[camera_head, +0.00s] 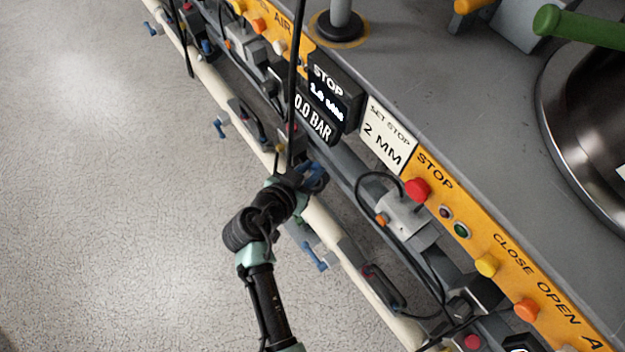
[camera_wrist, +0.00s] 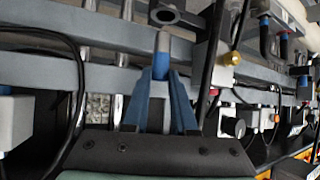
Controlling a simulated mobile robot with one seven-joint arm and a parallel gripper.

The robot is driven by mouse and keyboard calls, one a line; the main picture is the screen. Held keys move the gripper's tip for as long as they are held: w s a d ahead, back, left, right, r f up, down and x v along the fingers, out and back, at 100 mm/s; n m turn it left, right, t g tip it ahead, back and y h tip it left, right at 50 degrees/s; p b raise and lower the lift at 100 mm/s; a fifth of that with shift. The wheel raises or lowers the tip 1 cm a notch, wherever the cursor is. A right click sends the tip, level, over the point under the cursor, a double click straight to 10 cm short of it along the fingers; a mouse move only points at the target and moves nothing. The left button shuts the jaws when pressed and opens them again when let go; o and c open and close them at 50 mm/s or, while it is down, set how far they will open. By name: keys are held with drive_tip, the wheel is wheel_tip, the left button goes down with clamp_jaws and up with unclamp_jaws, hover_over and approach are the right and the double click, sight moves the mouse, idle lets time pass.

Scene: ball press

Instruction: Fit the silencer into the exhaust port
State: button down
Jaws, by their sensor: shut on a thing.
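In the wrist view my gripper (camera_wrist: 160,82) has its two blue fingers closed together on a small upright cylinder, which I take to be the silencer (camera_wrist: 162,43). A dark round ring with an open hole, likely the exhaust port (camera_wrist: 165,14), lies just beyond the cylinder's free end. The two look close, but I cannot tell the gap. In the head view my gripper (camera_head: 314,178) reaches in beside the press frame; the silencer cannot be made out there.
Grey rails (camera_wrist: 60,70) cross behind the fingers. In the head view a pale pipe (camera_head: 325,225) runs along the press. Open floor (camera_head: 110,180) lies to the left.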

drive_tip(key=shift+f+b, duration=0.65)
drive_tip(key=shift+f, duration=1.75)
drive_tip(key=shift+f, duration=0.15)
drive_tip(key=c, duration=0.7)
unclamp_jaws()
drive_tip(key=p+v, duration=0.2)
drive_tip(key=v, duration=1)
